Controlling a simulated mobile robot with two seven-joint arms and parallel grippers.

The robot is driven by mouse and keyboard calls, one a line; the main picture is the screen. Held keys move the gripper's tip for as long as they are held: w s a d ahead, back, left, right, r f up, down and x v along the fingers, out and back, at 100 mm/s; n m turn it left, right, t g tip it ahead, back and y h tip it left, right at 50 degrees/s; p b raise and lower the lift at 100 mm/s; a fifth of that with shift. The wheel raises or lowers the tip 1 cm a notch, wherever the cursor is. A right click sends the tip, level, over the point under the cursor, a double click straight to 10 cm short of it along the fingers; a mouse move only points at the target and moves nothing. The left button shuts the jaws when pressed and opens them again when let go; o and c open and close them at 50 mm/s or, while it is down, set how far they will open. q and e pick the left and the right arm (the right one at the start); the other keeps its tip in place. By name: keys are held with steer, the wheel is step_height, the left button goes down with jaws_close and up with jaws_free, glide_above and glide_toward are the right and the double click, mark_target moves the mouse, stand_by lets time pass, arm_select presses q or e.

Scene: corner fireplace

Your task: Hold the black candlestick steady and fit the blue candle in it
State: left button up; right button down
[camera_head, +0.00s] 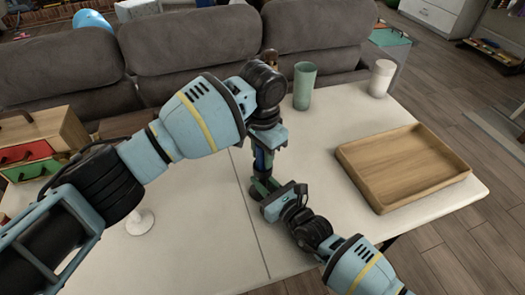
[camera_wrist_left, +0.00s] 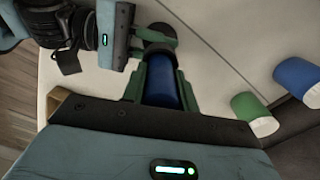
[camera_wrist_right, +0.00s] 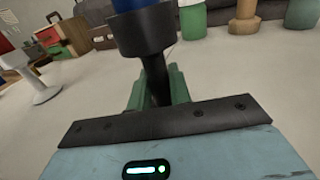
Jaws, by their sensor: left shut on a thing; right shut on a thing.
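My left gripper (camera_wrist_left: 160,80) is shut on the upright blue candle (camera_wrist_left: 163,82). The candle also shows in the head view (camera_head: 262,158) and at the top edge of the right wrist view (camera_wrist_right: 130,4). The black candlestick (camera_wrist_right: 143,32) stands upright, its stem between the green fingers of my right gripper (camera_wrist_right: 157,88), which is shut on it. The candle's lower end is at the candlestick's cup, in line with it or nearly so. I cannot tell how deep it sits. In the head view my arms hide much of the candlestick.
A wooden tray (camera_head: 445,178) lies on the right of the white table. A grey-green cup (camera_head: 304,88) and a white cup (camera_head: 381,78) stand at the back. A white candlestick (camera_wrist_right: 38,85) stands left. A sofa (camera_head: 195,45) borders the table's far side.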

arm_select(q)
steer(key=o, duration=1.1)
steer(key=shift+c, duration=0.2)
step_height(320, 180, up, 12)
steer(key=shift+f, duration=0.1)
arm_select(e)
steer(key=c, duration=1.2)
jaws_free()
steer(key=shift+o, duration=0.3)
steer(key=o, duration=0.5)
